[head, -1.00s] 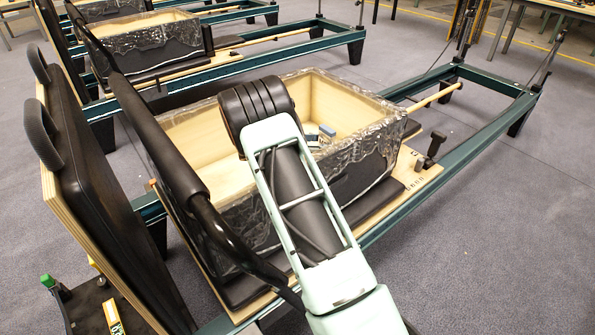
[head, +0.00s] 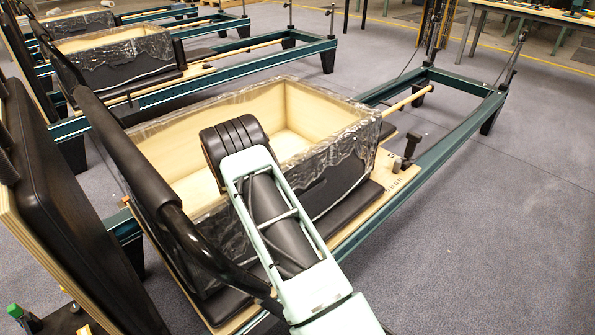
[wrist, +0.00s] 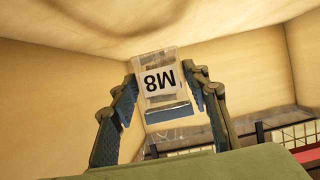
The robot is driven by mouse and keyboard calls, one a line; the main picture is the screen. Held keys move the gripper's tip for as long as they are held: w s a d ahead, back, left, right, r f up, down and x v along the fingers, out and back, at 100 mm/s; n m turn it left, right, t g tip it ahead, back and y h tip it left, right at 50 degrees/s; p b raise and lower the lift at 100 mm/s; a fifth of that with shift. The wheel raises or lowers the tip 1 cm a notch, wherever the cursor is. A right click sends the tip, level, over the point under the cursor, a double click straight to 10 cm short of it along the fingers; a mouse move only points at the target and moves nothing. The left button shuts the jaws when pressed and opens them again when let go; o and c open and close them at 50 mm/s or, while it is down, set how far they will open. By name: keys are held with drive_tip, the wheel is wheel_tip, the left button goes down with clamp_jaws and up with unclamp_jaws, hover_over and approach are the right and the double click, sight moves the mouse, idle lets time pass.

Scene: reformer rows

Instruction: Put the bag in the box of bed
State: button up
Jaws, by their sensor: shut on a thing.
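The bag (wrist: 160,80) is small and clear, with a white label reading M8 upside down and a blue-grey strip at its edge. My gripper (wrist: 164,98) is shut on it, one finger on each side. The box (head: 345,160) is a pale wooden open box wrapped in clear plastic. It sits on the bed (head: 395,180) of the nearest reformer. In the head view my arm reaches over the box's near wall, and my gripper and the bag are hidden behind it. Pale wooden walls surround the bag in the wrist view; its height above the floor is unclear.
A black bar (head: 130,150) slants along the box's left side. A black padded board (head: 75,200) stands at the left. Another reformer with a similar box (head: 115,50) is behind. A black peg (head: 410,147) stands right of the box. Floor at right is clear.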

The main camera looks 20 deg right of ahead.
drive_tip(key=shift+f, duration=0.4)
drive_tip(key=o, duration=1.4)
drive_tip(key=shift+c, duration=0.2)
drive_tip(key=shift+r, duration=0.1)
drive_tip(key=shift+r, duration=0.3)
drive_tip(key=p+v, duration=0.2)
drive_tip(key=v, duration=1)
drive_tip(key=shift+r+p, duration=0.25)
drive_tip(key=shift+p, duration=0.15)
